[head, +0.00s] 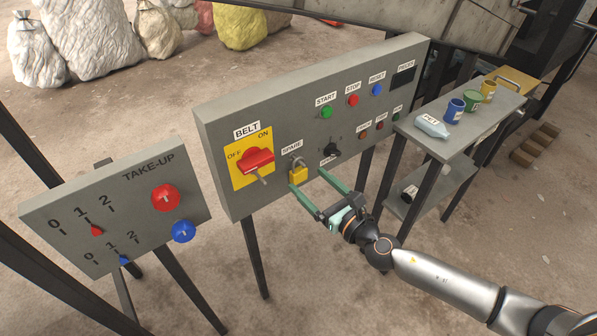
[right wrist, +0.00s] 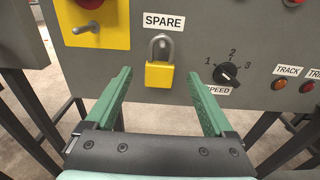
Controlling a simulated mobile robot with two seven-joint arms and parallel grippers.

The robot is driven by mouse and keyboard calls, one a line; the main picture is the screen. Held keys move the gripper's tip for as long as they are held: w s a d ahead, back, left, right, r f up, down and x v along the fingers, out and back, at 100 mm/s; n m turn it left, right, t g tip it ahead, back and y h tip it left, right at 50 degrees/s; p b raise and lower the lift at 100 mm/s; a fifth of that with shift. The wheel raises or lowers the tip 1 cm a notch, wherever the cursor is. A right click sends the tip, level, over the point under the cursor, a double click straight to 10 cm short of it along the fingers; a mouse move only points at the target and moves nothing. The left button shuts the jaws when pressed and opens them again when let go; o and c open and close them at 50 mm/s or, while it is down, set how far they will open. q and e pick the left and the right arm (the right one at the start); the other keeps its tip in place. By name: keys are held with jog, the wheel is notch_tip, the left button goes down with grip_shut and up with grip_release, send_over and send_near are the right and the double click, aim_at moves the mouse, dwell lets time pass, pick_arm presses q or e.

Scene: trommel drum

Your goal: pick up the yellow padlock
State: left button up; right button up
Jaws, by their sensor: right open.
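The yellow padlock (head: 298,174) hangs below the SPARE label on the grey control panel (head: 226,125). In the right wrist view the padlock (right wrist: 159,75) hangs upright, with its grey shackle above the yellow body. My right gripper (head: 306,178) is open in front of the panel, its two green fingers pointing at it. In the right wrist view the fingers of my right gripper (right wrist: 163,88) stand wide apart, with the padlock between them in the picture. No finger clearly touches the padlock, and the gap in depth is hard to tell. My left gripper is not in view.
The red BELT switch (head: 256,160) is left of the padlock, and the black SPEED knob (head: 332,149) is right of it. The TAKE-UP panel (head: 125,205) stands at the left. A side shelf (head: 450,148) with a bottle and cups stands at the right.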

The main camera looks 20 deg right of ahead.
aim_at(301, 174)
jog(key=shift+x, duration=1.5)
jog(key=shift+c, duration=0.2)
grip_shut()
